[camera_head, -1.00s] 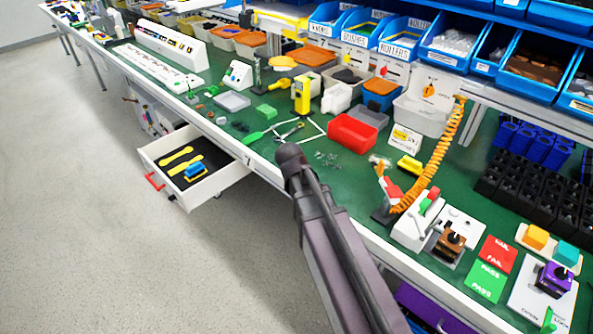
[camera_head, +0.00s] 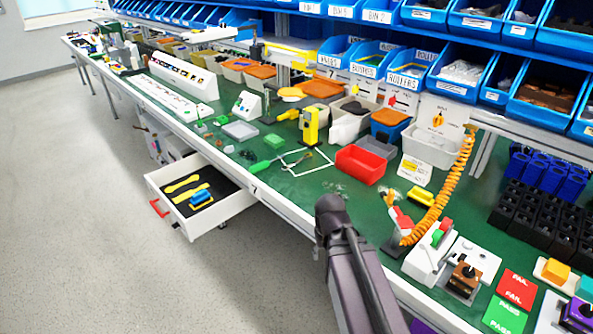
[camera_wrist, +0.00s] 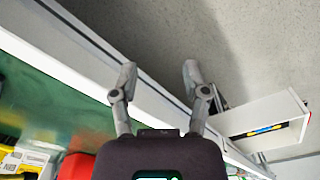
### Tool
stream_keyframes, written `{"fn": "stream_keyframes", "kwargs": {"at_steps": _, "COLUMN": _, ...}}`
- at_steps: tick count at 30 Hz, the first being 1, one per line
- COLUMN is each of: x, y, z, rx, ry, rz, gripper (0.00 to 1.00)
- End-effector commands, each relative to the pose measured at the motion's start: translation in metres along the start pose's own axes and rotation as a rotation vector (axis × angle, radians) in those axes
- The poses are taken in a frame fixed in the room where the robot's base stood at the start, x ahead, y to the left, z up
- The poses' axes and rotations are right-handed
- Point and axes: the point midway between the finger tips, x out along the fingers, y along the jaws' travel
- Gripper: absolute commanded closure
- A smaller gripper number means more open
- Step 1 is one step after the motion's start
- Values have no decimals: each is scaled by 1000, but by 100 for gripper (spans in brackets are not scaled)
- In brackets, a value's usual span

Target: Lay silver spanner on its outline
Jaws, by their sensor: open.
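In the head view, two yellow spanner-shaped marks (camera_head: 186,192) lie on the dark floor of the open drawer (camera_head: 187,231). A blue and yellow object (camera_head: 200,199) is beside them. A small grey tool (camera_head: 301,158) lies in a white outlined square on the green bench; it is too small to tell whether it is the silver spanner. My gripper (camera_wrist: 158,76) is open and empty in the wrist view, with its fingers apart over the bench's front edge. In the head view my arm hides its fingers.
A green-handled tool (camera_head: 262,165) lies beside the white square. A red bin (camera_head: 360,166) and a yellow upright device (camera_head: 310,127) stand behind. An orange coiled cable (camera_head: 448,190) hangs at the right. The floor (camera_head: 75,220) left of the drawer is clear.

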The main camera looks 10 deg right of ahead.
Motion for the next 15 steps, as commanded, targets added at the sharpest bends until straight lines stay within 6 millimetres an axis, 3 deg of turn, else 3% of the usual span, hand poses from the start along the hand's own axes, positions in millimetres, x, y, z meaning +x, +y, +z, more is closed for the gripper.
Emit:
{"fn": "stream_keyframes", "kwargs": {"at_steps": 1, "x": 14, "y": -1, "z": 3, "rx": -1, "ry": -4, "rz": 0, "gripper": 41}}
{"fn": "stream_keyframes", "kwargs": {"at_steps": 6, "x": 41, "y": 0, "z": 12, "rx": -2, "ry": -23, "rz": 0, "gripper": 41}}
{"fn": "stream_keyframes", "kwargs": {"at_steps": 15, "x": 65, "y": 0, "z": 22, "rx": -2, "ry": -45, "rz": 1, "gripper": 41}}
